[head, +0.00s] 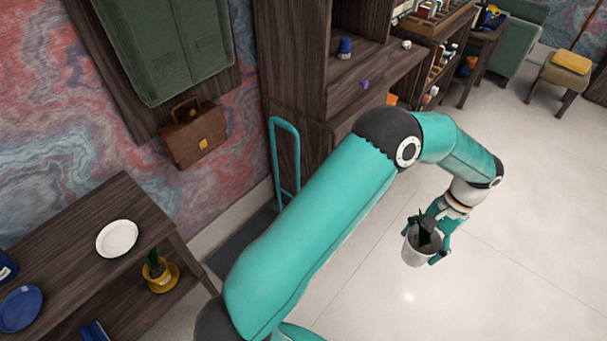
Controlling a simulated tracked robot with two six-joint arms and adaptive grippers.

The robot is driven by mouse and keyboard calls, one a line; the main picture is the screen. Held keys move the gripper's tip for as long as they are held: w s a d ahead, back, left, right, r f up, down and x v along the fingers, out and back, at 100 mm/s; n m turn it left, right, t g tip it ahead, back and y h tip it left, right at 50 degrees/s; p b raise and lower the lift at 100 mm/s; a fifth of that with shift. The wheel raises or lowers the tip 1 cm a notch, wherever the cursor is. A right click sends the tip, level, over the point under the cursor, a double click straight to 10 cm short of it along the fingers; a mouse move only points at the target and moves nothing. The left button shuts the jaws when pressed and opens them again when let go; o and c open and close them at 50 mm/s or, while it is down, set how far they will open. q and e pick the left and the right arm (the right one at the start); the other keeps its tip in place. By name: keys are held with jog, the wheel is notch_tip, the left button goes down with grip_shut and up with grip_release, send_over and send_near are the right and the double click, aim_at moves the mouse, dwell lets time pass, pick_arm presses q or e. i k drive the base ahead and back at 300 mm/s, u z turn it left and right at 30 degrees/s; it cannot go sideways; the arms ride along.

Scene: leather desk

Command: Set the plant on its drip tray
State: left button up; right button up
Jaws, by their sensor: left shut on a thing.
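My left gripper (426,243) is shut on a plant in a pale grey pot (415,252), with one finger on each side of the pot. Dark green leaves (425,229) show at the pot's top, partly covered by the gripper. The pot is held in the air over the pale floor at the right, well away from the desk. A round white dish (117,238), which looks like a drip tray, lies empty on the dark wooden desk (75,255) at the left. My right gripper is out of view.
A blue round dish (20,308) lies at the desk's left. A small plant in a yellow pot (160,272) stands on a lower shelf by the desk. A dark shelf unit (300,100) and a teal rail (284,160) stand behind my arm.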

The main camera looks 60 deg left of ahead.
aim_at(119, 238)
jog(key=z, duration=0.4)
jog(key=i, duration=0.5)
jog(key=u, duration=1.8)
